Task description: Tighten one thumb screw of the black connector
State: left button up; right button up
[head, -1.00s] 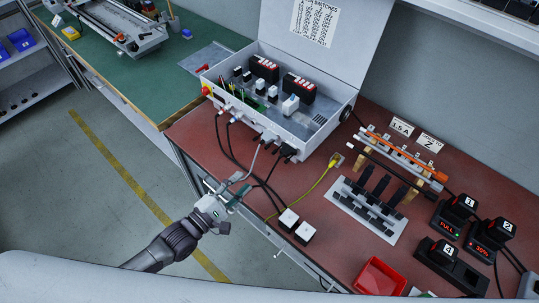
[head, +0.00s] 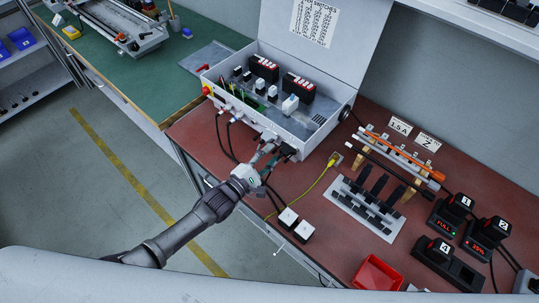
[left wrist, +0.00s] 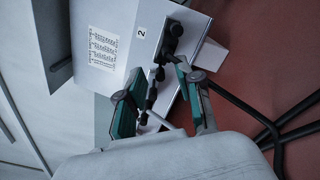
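The black connector (head: 286,150) is plugged into the front wall of the grey box (head: 308,151), with dark cables hanging from it. In the left wrist view a black connector (left wrist: 173,36) sticks out of the box wall just beyond my fingertips. Its thumb screws are too small to tell apart. My left gripper (head: 270,151) is at the box front, just left of and close to the connector. In the left wrist view its two fingers (left wrist: 159,68) are spread apart with nothing clearly held between them. Whether a finger touches the connector cannot be told. My right gripper is not in view.
Other plugs (head: 222,110) and cables line the box front to the left. The box lid (head: 360,45) stands open. Floor is free in front.

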pick_arm(q)
grip_shut()
jog(key=m+b, duration=0.1)
jog(key=m, duration=0.2)
jog(key=shift+f, duration=0.1)
jog(key=shift+m+b, duration=0.35)
jog(key=shift+m, duration=1.65)
grip_release()
jog(key=shift+s+a, duration=0.1)
